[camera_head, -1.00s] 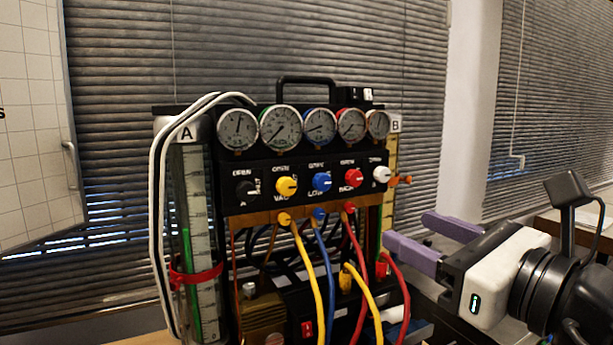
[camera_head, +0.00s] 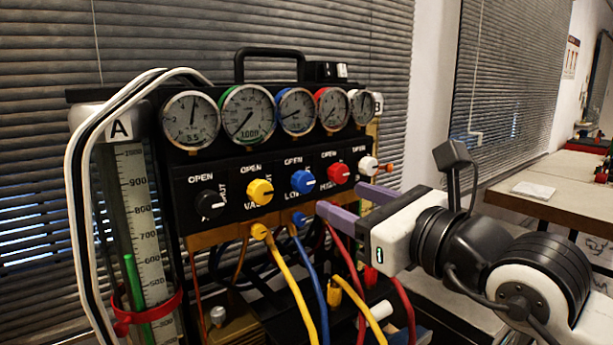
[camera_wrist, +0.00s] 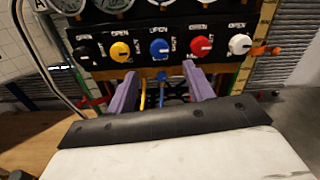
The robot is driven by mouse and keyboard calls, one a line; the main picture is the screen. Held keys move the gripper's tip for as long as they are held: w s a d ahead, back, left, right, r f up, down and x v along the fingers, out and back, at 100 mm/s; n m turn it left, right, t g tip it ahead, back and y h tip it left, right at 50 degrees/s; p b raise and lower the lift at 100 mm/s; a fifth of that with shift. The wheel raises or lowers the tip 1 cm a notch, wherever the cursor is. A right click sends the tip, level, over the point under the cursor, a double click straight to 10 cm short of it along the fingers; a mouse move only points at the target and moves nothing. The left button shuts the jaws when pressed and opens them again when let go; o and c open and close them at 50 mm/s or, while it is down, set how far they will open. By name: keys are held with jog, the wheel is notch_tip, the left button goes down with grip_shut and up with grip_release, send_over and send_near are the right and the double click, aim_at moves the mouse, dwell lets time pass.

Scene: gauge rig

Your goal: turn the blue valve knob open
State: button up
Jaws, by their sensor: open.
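The blue valve knob (camera_head: 303,181) is third from the left in the row on the black panel, with a white pointer mark and an OPEN label above it. It also shows in the wrist view (camera_wrist: 159,48), beyond and above my fingertips. My gripper (camera_head: 350,201) has purple fingers and is open and empty. In the head view it is right of and slightly below the blue knob. In the wrist view my gripper (camera_wrist: 164,88) has its fingers spread either side of the blue knob's line, apart from the panel.
A black knob (camera_head: 208,203), yellow knob (camera_head: 260,191), red knob (camera_head: 339,173) and white knob (camera_head: 368,165) share the row. Gauges (camera_head: 247,113) sit above. Yellow, blue and red hoses hang below the panel. A side table (camera_head: 560,187) stands at the right.

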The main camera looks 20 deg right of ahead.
aim_at(307, 185)
jog(key=p+x, duration=0.2)
jog(key=x, duration=0.7)
jog(key=shift+w+a, duration=0.15)
jog(key=shift+w, duration=0.15)
jog(key=shift+c, duration=0.2)
jog(key=c, duration=0.9)
jog(key=shift+f, duration=0.1)
